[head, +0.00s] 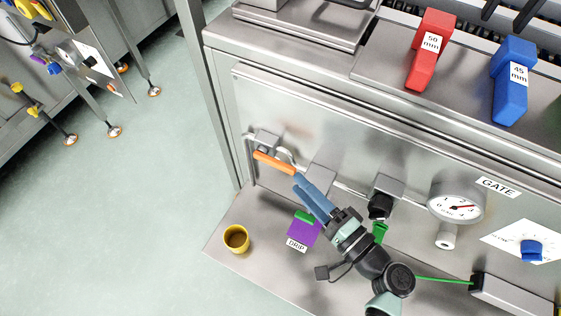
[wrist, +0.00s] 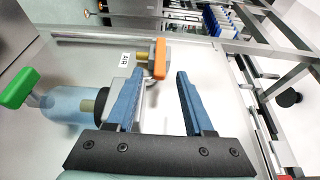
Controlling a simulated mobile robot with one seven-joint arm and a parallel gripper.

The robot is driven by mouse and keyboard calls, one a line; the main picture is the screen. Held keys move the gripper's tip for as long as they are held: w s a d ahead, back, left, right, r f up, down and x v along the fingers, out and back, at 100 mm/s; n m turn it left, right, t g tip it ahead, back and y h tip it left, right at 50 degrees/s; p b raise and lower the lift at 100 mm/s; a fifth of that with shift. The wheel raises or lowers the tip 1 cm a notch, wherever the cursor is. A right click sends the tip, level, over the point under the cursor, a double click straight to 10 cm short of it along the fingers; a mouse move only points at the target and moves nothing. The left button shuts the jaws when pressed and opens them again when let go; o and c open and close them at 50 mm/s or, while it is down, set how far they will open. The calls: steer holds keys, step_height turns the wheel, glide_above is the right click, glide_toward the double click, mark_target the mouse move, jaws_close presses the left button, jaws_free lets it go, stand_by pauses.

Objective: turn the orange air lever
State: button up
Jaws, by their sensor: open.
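The orange air lever (head: 273,162) sits on a valve on the machine's front panel, near its left end. In the head view it slants slightly down to the right. Whether a finger touches the lever cannot be told.
A yellow cup (head: 236,239) and a purple block labelled DRIP (head: 303,232) are on the lower shelf. A green handle (wrist: 19,88) on a clear cylinder is left of my fingers. A gauge (head: 455,201) and a black fitting (head: 381,205) are on the panel to the right.

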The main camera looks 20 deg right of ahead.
mark_target(286, 171)
steer(key=x, duration=0.7)
steer(key=shift+w, duration=0.25)
jaws_close()
stand_by(1.1)
